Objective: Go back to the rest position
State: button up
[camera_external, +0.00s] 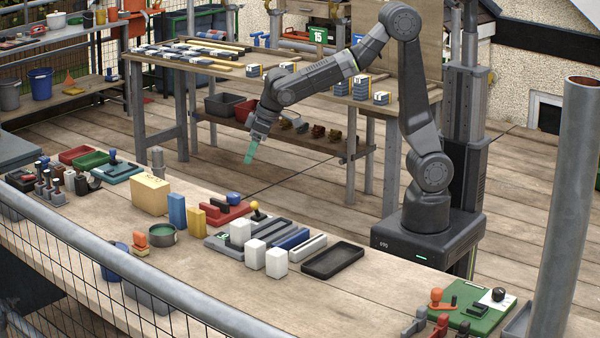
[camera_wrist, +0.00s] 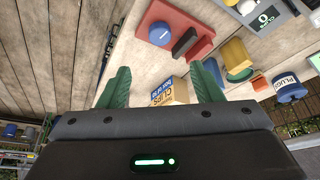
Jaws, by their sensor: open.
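My gripper (camera_external: 250,154) has green fingers and hangs in the air, pointing down, beyond the far edge of the long front bench (camera_external: 330,295). The wrist view also shows my gripper (camera_wrist: 163,72), with its two green fingers spread apart and nothing held between them. My arm is bent at the elbow and stretches out to the left from its base at the bench's right part. A tan box (camera_wrist: 172,91) with printed lettering shows behind the finger gap in the wrist view, clear of the fingers.
A second table (camera_external: 215,65) with stacked pieces stands behind the arm. A thick post (camera_external: 568,200) rises at right.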

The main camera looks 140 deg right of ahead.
aim_at(234, 194)
jog(key=x, duration=1.3)
jog(key=shift+f, duration=0.3)
jog(key=shift+r, duration=0.1)
jog(key=v, duration=1.4)
jog(key=x, duration=1.4)
jog(key=shift+p, duration=0.3)
jog(key=shift+n+p, duration=0.5)
jog(key=shift+n, duration=0.2)
jog(key=shift+s+d+n+t+y, duration=0.1)
jog(key=shift+n+t+y, duration=0.3)
jog(key=shift+n, duration=0.7)
jog(key=shift+d+n+t+y, duration=0.1)
jog(key=shift+n+t+y, duration=0.3)
jog(key=shift+n, duration=0.7)
jog(key=v, duration=1.2)
jog(key=shift+r, duration=0.35)
